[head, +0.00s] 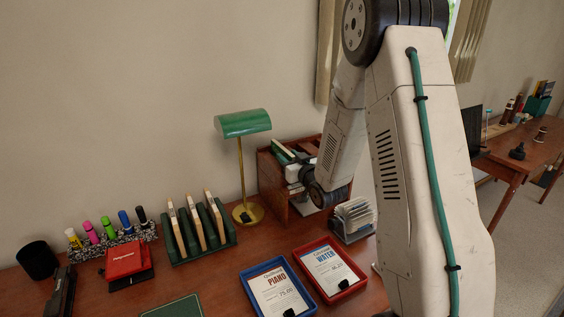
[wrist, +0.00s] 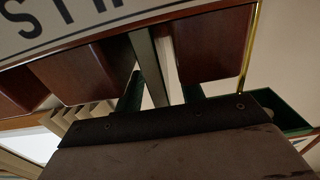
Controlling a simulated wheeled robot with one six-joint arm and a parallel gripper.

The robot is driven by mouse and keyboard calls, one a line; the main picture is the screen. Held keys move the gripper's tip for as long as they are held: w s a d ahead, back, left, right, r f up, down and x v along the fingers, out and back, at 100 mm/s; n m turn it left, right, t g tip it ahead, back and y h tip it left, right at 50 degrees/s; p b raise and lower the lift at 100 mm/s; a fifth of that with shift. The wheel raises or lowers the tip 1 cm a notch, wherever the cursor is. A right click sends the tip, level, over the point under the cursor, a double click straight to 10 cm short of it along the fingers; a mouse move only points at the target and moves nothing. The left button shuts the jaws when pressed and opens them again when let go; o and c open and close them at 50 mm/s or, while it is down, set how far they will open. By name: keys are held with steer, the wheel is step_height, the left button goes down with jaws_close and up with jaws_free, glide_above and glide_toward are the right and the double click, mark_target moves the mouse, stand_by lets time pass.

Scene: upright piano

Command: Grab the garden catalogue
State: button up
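I cannot read any cover as the garden catalogue. In the head view, green and white booklets (head: 284,151) lean in a reddish wooden organizer (head: 270,180) at the back of the desk, partly behind my arm. My wrist is in front of this organizer, and my gripper's fingers are hidden there. In the wrist view my gripper (wrist: 163,93) shows two green fingers standing apart. A thin grey upright slab (wrist: 148,65) with a pale strip beside it lies in line with the gap between them. Contact with the fingers is not clear.
A green lamp (head: 242,124), a green rack of booklets (head: 199,233), a wire holder of papers (head: 354,218), a blue tray (head: 248,287) and a red tray (head: 344,294) crowd the desk. In the wrist view, brown panels (wrist: 215,45) and a lettered white board (wrist: 60,22) are close.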

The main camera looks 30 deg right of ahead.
steer(key=shift+w, duration=0.55)
jaws_close()
